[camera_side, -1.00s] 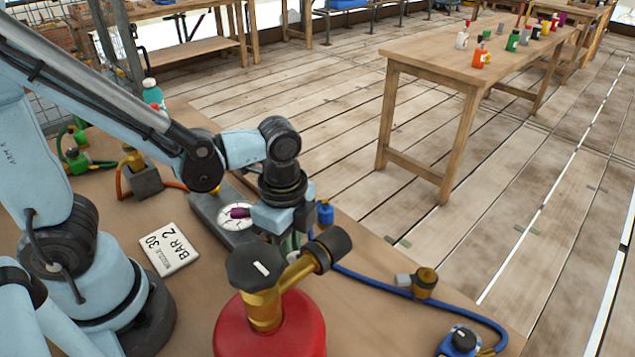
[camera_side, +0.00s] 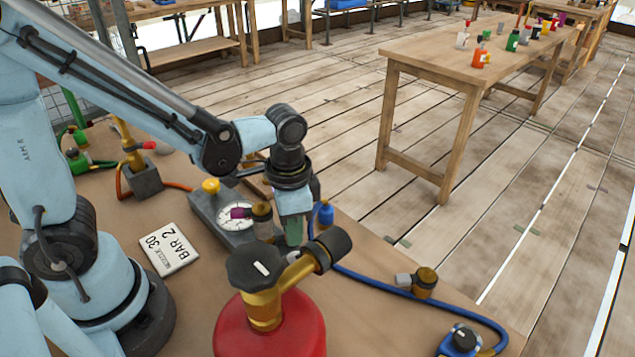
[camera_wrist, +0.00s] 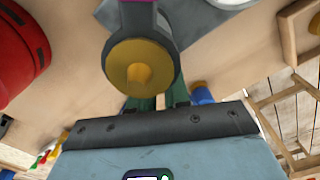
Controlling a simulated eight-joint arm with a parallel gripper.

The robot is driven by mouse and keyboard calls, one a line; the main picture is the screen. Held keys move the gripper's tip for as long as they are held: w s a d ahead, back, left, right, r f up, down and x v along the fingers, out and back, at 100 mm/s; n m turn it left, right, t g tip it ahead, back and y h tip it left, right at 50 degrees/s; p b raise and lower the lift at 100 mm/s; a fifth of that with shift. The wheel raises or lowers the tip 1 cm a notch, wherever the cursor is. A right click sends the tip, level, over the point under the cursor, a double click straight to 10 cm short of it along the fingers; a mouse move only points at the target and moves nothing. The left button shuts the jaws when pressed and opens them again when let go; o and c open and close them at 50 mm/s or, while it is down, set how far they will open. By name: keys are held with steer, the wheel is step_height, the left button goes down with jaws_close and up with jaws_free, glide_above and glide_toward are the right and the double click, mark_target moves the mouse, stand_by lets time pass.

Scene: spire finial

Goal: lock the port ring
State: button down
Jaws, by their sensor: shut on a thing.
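A dark and brass fitting (camera_side: 262,222) with a purple end (camera_side: 240,213) stands by the round white gauge dial on a grey block (camera_side: 235,237). In the wrist view, the fitting's round brass end (camera_wrist: 142,72) with a dark rim faces the camera, and purple shows at the top edge. I cannot make out a separate port ring. My gripper (camera_side: 293,232), with green fingers, points down just right of the fitting. In the wrist view, the fingers (camera_wrist: 158,102) run behind the brass end. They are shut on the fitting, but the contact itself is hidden.
A red cylinder with a brass valve (camera_side: 268,300) stands close in front. A blue hose (camera_side: 385,285) runs along the right side. A small blue bottle (camera_side: 325,213) is right of my gripper. A yellow knob (camera_side: 211,186) and a white label plate (camera_side: 170,248) are to the left.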

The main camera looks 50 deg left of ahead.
steer(key=shift+w+a+n, duration=0.1)
steer(key=shift+a+n, duration=0.05)
steer(key=shift+n, duration=0.25)
steer(key=c, duration=1.1)
jaws_free()
steer(key=shift+r, duration=6.1)
steer(key=shift+s+a+f+n+t, duration=0.1)
steer(key=shift+a+f+n+t, duration=0.3)
steer(key=shift+a+n+t, duration=0.6)
steer(key=shift+s+a+f+n+t, duration=0.1)
steer(key=shift+a+f+n+t, duration=0.4)
steer(key=shift+a+t, duration=0.8)
steer(key=shift+a+f+n+t, duration=0.25)
steer(key=shift+a+n+t, duration=0.65)
steer(key=shift+t, duration=0.4)
